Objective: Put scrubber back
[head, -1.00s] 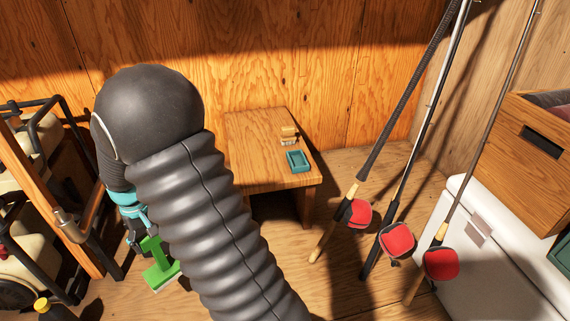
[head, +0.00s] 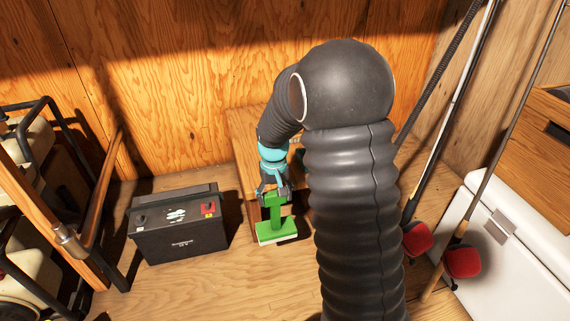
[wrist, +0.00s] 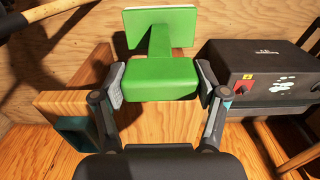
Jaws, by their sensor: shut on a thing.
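The green scrubber (head: 277,229) has a block handle and a flat head with a pale underside. My gripper (head: 273,192) is shut on its handle and holds it head down in front of the low wooden table (head: 241,124). In the wrist view the two fingers (wrist: 160,82) press on either side of the scrubber's green handle block (wrist: 160,68). A teal tray (wrist: 72,132) shows partly at the left on the table in the wrist view.
A black battery (head: 178,229) stands on the floor just left of the scrubber. Fishing rods with red reels (head: 462,262) lean at the right beside a white cooler (head: 500,225). A tubular frame (head: 70,200) stands at the left. Floor in front of the battery is clear.

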